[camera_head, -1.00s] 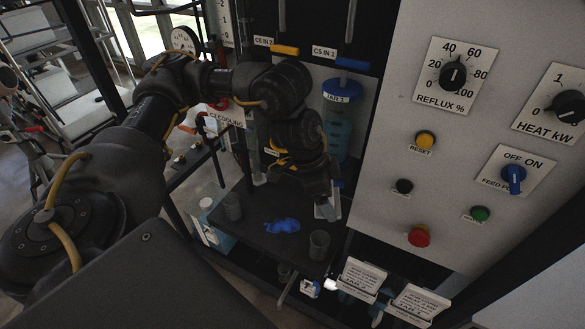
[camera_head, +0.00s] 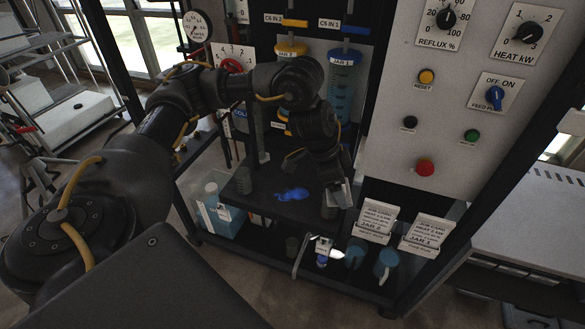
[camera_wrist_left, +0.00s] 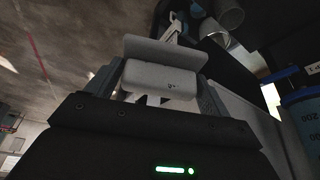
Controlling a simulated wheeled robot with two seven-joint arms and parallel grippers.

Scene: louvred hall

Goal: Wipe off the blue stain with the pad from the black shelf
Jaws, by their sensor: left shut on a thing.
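My left gripper (camera_head: 338,186) comes over the shelf's right end, to the right of the stain. It is shut on a pale pad (camera_head: 340,196), which is small and partly hidden in the head view. In the left wrist view the pale pad (camera_wrist_left: 158,80) sits between the two fingers (camera_wrist_left: 155,95). The pad appears apart from the stain. My right gripper is not in view.
A dark grey cup (camera_head: 243,180) stands left of the stain, and another cup (camera_head: 328,210) stands right of it, close by my left gripper. Card holders (camera_head: 373,225) and blue mugs (camera_head: 355,254) are lower right. The control panel (camera_head: 440,130) rises at right.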

